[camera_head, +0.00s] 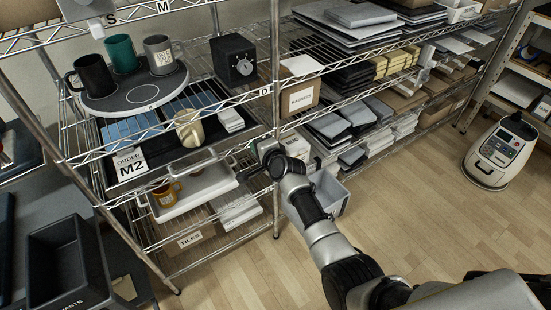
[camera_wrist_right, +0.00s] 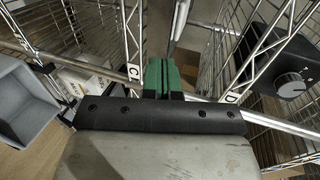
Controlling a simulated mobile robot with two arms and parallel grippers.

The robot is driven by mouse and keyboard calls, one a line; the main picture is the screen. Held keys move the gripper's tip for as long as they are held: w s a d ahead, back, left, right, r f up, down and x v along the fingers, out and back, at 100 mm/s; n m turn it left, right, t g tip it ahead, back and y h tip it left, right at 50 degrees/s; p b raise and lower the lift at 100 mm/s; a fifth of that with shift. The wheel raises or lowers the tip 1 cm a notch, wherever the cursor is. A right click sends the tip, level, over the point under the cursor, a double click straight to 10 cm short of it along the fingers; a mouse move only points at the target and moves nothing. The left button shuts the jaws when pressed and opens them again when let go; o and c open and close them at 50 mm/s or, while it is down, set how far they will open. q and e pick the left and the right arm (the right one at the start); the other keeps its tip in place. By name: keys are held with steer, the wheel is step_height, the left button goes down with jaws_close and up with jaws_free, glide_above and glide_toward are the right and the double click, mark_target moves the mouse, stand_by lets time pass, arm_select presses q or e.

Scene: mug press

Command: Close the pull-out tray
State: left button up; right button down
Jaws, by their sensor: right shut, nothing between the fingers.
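A dark flat tray (camera_head: 185,152) sits at the middle level of the wire rack and sticks out toward the front. It holds blue tiles (camera_head: 122,130), a cream mug (camera_head: 189,128) and a card reading "ORDER M2" (camera_head: 130,163). My right gripper (camera_head: 244,174) is at the rack's front, just right of the tray's front end. I cannot tell whether it touches the tray. In the right wrist view its green fingertips (camera_wrist_right: 163,75) are together with nothing between them. The tray is not clearly seen there. My left gripper is not in view.
A round press plate (camera_head: 135,92) above carries three mugs. A black box with a dial (camera_head: 233,60) stands to its right. A white tray (camera_head: 193,190) with a mustard mug (camera_head: 166,194) is below. A rack post (camera_head: 275,100) stands near my right arm.

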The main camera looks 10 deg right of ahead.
steer(key=shift+v, duration=3.5)
steer(key=s+d+f+n+g+h, duration=0.1)
steer(key=s+f+n+g, duration=0.15)
steer(key=s+f, duration=0.65)
steer(key=s+d+f+n+g+h, duration=0.1)
steer(key=s+f+n+g, duration=0.15)
steer(key=s+f, duration=0.65)
steer(key=s+d+f+n+g+h, duration=0.1)
steer(key=s+f+n+g, duration=0.2)
steer(key=f, duration=1.1)
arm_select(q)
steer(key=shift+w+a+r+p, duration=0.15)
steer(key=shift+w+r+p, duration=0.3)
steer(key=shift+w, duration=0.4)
arm_select(e)
steer(key=s+d+f+n+g, duration=0.1)
steer(key=s+d+f+n, duration=0.1)
steer(key=s, duration=0.8)
steer(key=s+d+f+n+g+h, duration=0.1)
steer(key=s+f+n, duration=0.3)
steer(key=s, duration=0.7)
steer(key=s+d+f+n+g, duration=0.2)
steer(key=s+d+f, duration=0.2)
steer(key=s, duration=0.7)
steer(key=shift+s+f+n+g+h, duration=0.3)
steer(key=shift+f+n+g, duration=0.1)
steer(key=shift+f, duration=0.6)
steer(key=shift+d, duration=0.1)
